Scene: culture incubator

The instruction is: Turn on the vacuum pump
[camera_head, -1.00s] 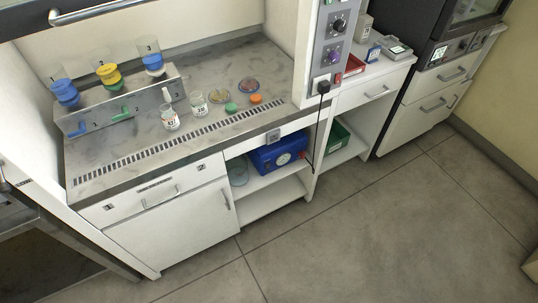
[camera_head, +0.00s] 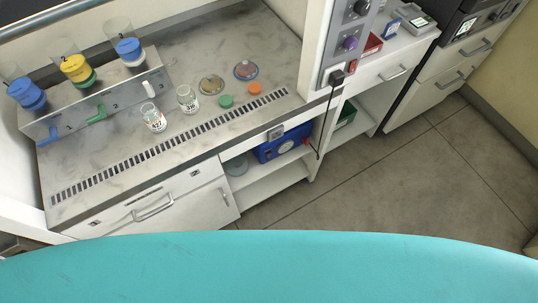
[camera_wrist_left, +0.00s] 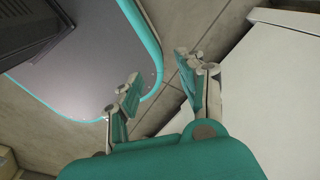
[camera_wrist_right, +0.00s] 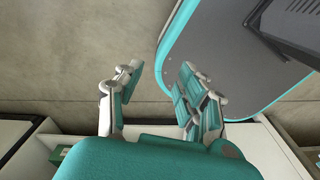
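The vacuum pump is a blue box (camera_head: 283,146) with a round dial, on the open shelf under the bench, partly hidden by the bench front. A black plug (camera_head: 336,77) sits in the socket on the white column, and a dark cord hangs from it toward the shelf. My left gripper (camera_wrist_left: 156,88) shows in the left wrist view with its fingers apart and nothing between them. My right gripper (camera_wrist_right: 155,88) shows in the right wrist view, also open and empty. Neither gripper is in the head view, and neither is near the pump.
The bench (camera_head: 190,146) holds a manifold (camera_head: 100,103) with blue and yellow filter cups, two bottles and dishes. A control panel (camera_head: 350,40) with knobs is on the column. A green box (camera_head: 345,115) stands on the right shelf. Open floor (camera_head: 385,190) lies in front.

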